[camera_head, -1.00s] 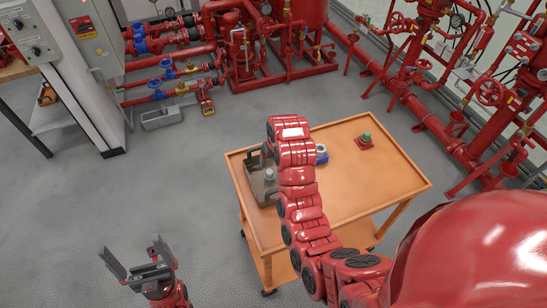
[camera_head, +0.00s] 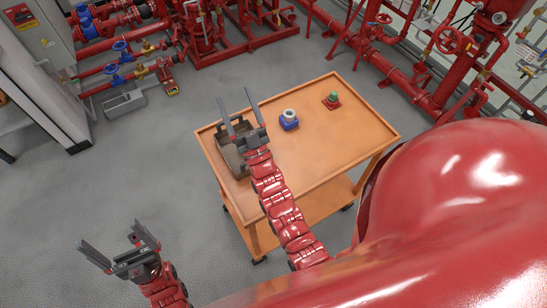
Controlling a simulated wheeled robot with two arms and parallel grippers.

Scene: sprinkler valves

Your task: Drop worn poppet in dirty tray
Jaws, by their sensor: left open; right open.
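A dark grey-brown tray (camera_head: 228,156) sits at the left end of the orange cart top. My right gripper (camera_head: 236,98) is open, its two fingers spread and pointing away from me, with nothing visible between them. It overlaps the tray's right side in the picture; I cannot tell its height above it. I cannot make out the worn poppet; the tray's inside is partly hidden by the gripper and arm. My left gripper (camera_head: 109,232) is open and empty over the floor, left of the cart.
On the cart (camera_head: 310,165) stand a blue body with a white ring (camera_head: 289,119) and a green part on a red base (camera_head: 332,100). The cart's front and right are bare. A grey trough (camera_head: 125,103) lies on the floor. Red pipework lines the back.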

